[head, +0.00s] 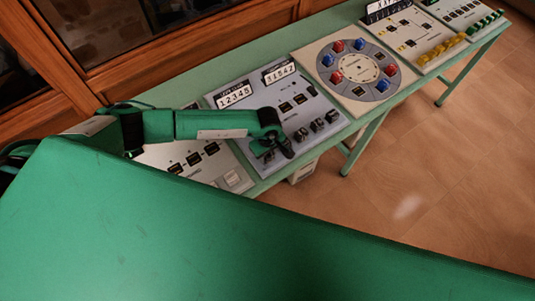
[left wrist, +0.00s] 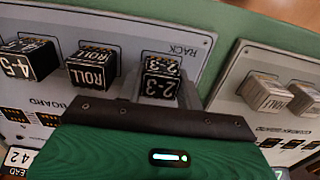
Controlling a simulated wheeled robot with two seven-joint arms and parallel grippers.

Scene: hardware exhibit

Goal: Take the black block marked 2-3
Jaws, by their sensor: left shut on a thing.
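The black block marked 2-3 (left wrist: 161,78) stands upright in the rack row of the grey board (left wrist: 206,45), with white lettering on its top and side faces. My left gripper (left wrist: 160,88) is shut on this block, one grey finger on each side of it. In the head view my left gripper (head: 277,148) is low over the front left part of that board and largely hides the block. My right gripper is in neither view.
A black ROLL block (left wrist: 90,68) and a 4-5 block (left wrist: 30,60) stand beside it in the left wrist view. A neighbouring board with pale blocks (left wrist: 265,92) is to the right. The round dial board (head: 355,68) lies further along the green table.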

